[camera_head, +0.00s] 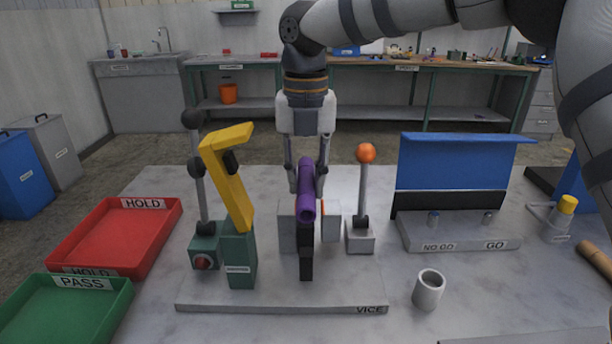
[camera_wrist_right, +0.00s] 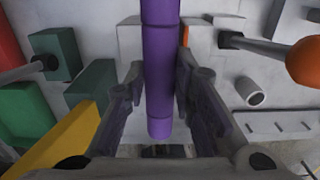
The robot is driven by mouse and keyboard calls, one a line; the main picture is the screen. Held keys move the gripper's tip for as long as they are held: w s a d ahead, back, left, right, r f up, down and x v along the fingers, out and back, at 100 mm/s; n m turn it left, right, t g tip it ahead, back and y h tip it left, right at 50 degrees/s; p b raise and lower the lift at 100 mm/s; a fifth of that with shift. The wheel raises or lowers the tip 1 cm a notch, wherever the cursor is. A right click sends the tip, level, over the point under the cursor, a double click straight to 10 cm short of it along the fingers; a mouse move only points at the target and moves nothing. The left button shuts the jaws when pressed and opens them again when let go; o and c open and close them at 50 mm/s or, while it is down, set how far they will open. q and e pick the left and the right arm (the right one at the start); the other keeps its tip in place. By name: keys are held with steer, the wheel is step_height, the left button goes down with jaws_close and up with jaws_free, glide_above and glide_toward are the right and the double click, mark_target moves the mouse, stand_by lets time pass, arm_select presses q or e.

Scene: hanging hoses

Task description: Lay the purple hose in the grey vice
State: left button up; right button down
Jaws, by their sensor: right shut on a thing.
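The purple hose (camera_head: 306,190) is a short thick tube, with its near end facing me and tipped slightly down. My right gripper (camera_head: 307,180) comes from above and is shut on the hose, one finger on each side. The right wrist view shows the hose (camera_wrist_right: 160,70) running lengthwise between the fingers (camera_wrist_right: 160,110). The grey vice (camera_head: 288,228) stands below on a plate labelled VICE. The hose is in line with the gap between its grey jaws; whether it touches them I cannot tell. My left gripper is not in view.
A lever with an orange knob (camera_head: 367,153) stands right of the vice. A yellow clamp arm (camera_head: 229,175) on a green block stands left. Red HOLD (camera_head: 165,215) and green PASS (camera_head: 120,300) trays lie farther left. A blue-backed GO gauge (camera_head: 460,165) and a grey cup (camera_head: 428,290) are right.

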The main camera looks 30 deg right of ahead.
mark_target(305, 179)
steer(key=shift+f, duration=1.95)
steer(key=c, duration=1.3)
jaws_free()
steer(key=shift+f, duration=0.1)
step_height(305, 179, up, 12)
steer(key=shift+r, duration=0.1)
